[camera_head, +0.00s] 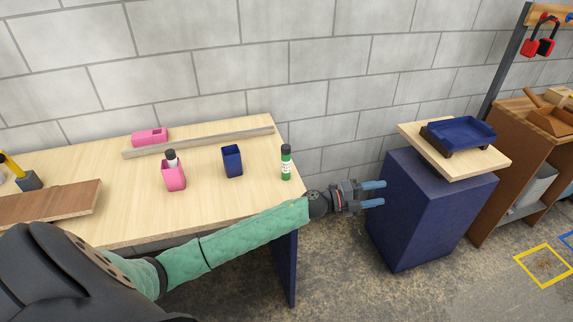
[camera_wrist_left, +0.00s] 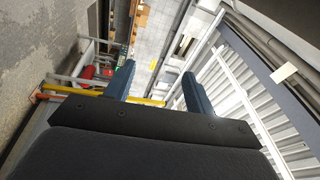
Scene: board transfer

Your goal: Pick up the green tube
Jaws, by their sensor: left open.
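The green tube (camera_head: 286,163), with a dark cap and a white label, stands upright near the right end of the wooden table (camera_head: 130,220). My left gripper (camera_head: 378,193) is open and empty, to the right of the tube and past the table's right edge. Its blue fingers point right, toward the blue pedestal. In the left wrist view the two fingers (camera_wrist_left: 158,88) are apart with nothing between them, and the tube does not show there. My right gripper is not in view.
A blue holder (camera_head: 232,161) and a pink holder (camera_head: 173,175) with a capped tube stand left of the green tube. A pink box (camera_head: 150,136) and a grey bar (camera_head: 200,143) lie behind. A blue tray (camera_head: 459,134) sits on the pedestal (camera_head: 425,215) at the right.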

